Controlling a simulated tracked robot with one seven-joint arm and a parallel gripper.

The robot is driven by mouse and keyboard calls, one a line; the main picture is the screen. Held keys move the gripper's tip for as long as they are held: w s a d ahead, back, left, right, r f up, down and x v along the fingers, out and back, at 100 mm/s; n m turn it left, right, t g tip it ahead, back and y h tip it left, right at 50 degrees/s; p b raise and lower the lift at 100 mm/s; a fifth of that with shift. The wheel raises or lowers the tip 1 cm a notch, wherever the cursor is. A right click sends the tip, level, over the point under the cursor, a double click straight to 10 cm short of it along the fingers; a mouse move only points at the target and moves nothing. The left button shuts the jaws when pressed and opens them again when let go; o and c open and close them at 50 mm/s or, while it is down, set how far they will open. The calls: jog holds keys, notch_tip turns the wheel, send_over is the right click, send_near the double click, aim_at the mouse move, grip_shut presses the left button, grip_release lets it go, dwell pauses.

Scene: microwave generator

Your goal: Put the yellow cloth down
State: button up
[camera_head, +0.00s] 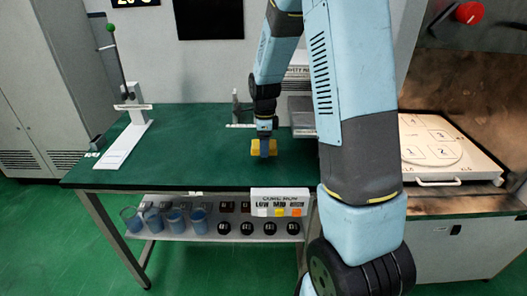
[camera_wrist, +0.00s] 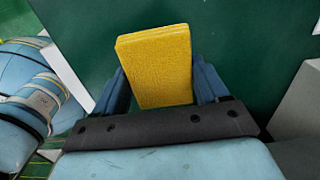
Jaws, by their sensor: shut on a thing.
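The yellow cloth (camera_wrist: 155,65) is a flat, thick yellow block between the two blue fingers of my gripper (camera_wrist: 160,88) in the wrist view. In the head view the yellow cloth (camera_head: 257,147) shows at the end of my arm, over the green tabletop (camera_head: 205,165). My gripper (camera_head: 264,147) points down and is shut on the cloth. I cannot tell whether the cloth touches the tabletop.
A white lever stand (camera_head: 125,145) with a green knob is at the table's left. A grey device (camera_head: 300,110) stands right of my gripper, partly hidden by my arm. A lower shelf holds blue cups (camera_head: 176,222) and black round pieces (camera_head: 247,229). The table's front middle is clear.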

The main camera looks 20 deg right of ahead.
jog(key=shift+w+a+f, duration=0.1)
jog(key=shift+w+f, duration=0.1)
jog(key=shift+f, duration=1.6)
jog(key=shift+s+f, duration=0.15)
jog(key=shift+f, duration=0.2)
